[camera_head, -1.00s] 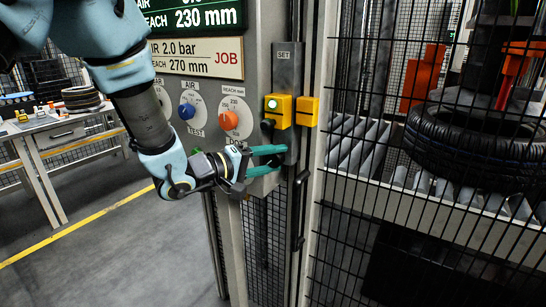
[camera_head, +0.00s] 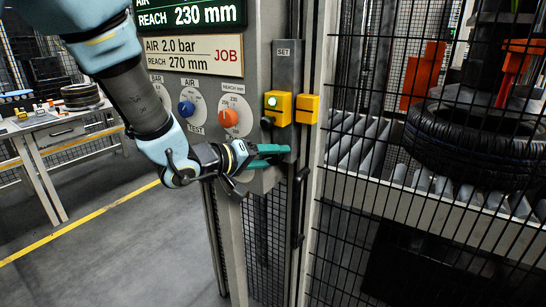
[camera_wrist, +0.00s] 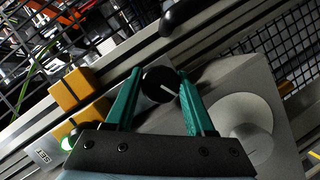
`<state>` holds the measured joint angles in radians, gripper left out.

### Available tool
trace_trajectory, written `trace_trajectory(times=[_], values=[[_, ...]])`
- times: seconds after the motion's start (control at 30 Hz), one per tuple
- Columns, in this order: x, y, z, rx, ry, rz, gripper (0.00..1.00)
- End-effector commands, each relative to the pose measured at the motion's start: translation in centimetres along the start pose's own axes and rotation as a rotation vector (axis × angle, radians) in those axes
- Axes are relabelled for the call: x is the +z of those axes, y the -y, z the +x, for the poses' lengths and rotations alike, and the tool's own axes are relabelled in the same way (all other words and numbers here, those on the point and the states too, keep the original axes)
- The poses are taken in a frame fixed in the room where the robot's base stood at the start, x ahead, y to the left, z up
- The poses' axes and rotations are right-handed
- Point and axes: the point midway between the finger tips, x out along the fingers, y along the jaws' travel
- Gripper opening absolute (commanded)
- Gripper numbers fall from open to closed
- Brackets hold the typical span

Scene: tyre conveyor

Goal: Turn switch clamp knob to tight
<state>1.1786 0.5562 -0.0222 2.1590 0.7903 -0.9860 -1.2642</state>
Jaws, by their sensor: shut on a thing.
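A round black knob (camera_wrist: 160,85) with a short white line on its face sits between the teal fingers of my gripper (camera_wrist: 160,75) in the wrist view. The white line slants down to the right there. My gripper shows in the head view (camera_head: 272,154) at the lower end of the grey SET rail (camera_head: 287,75), fingers close together, hiding the knob. My gripper is shut on the knob. A yellow switch block (camera_head: 278,107) with a lit green lamp is higher on the rail; it also shows in the wrist view (camera_wrist: 75,90). I see no tight marking.
A dark rounded part (camera_head: 267,122) sits just above my fingers. An orange dial (camera_head: 229,118) and a blue dial (camera_head: 186,109) are on the panel to the left. A mesh fence (camera_head: 400,200) stands right, with a tyre (camera_head: 475,145) on rollers behind it.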

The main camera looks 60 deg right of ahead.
Motion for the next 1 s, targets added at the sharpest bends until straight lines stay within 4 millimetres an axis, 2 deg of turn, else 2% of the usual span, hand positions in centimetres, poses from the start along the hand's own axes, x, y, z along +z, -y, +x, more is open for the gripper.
trace_trajectory(times=[0.13, 0.17, 0.4, 1.0], values=[[0.06, 0.22, -0.05, -0.005, 0.001, -0.003, 0.00], [0.06, 0.22, -0.05, -0.005, 0.001, -0.003, 0.55], [0.02, 0.13, -0.03, -0.002, 0.000, -0.002, 0.82], [-0.03, 0.09, 0.00, 0.014, 0.001, -0.038, 0.83]])
